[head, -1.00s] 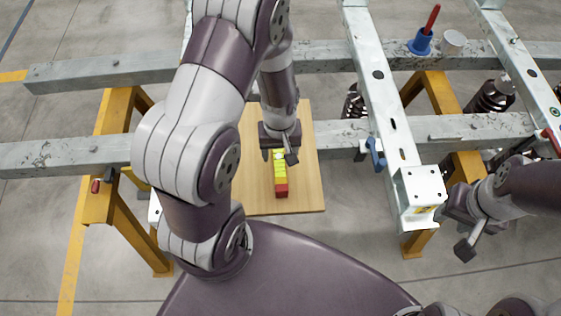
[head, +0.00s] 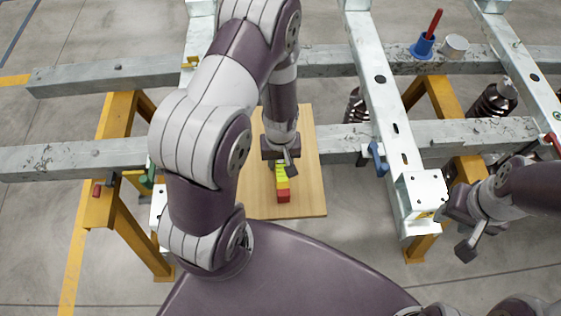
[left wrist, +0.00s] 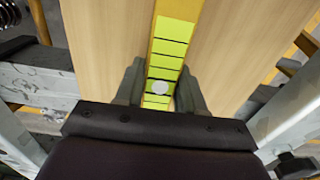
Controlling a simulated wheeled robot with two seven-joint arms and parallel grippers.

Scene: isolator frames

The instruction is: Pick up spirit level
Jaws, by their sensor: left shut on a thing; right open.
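The spirit level (head: 283,186) is a narrow yellow bar with a red end, lying on a wooden board (head: 308,190) in the head view. In the left wrist view the spirit level (left wrist: 172,45) runs up between the fingers, with dark lines across its yellow face and a pale round spot. My left gripper (head: 281,165) is over the far part of the bar; in the left wrist view the gripper (left wrist: 160,95) is shut on it, one finger on each side. The gripper hides part of the bar. My right gripper (head: 462,232) is open and empty at the right, away from the board.
Grey steel beams (head: 75,157) cross the scene on yellow trestles (head: 120,205). A white-metal upright beam (head: 385,110) with a blue clamp (head: 377,158) stands right of the board. A blue holder (head: 422,46) with a red-handled tool and a pale cylinder (head: 455,46) sit at the back right.

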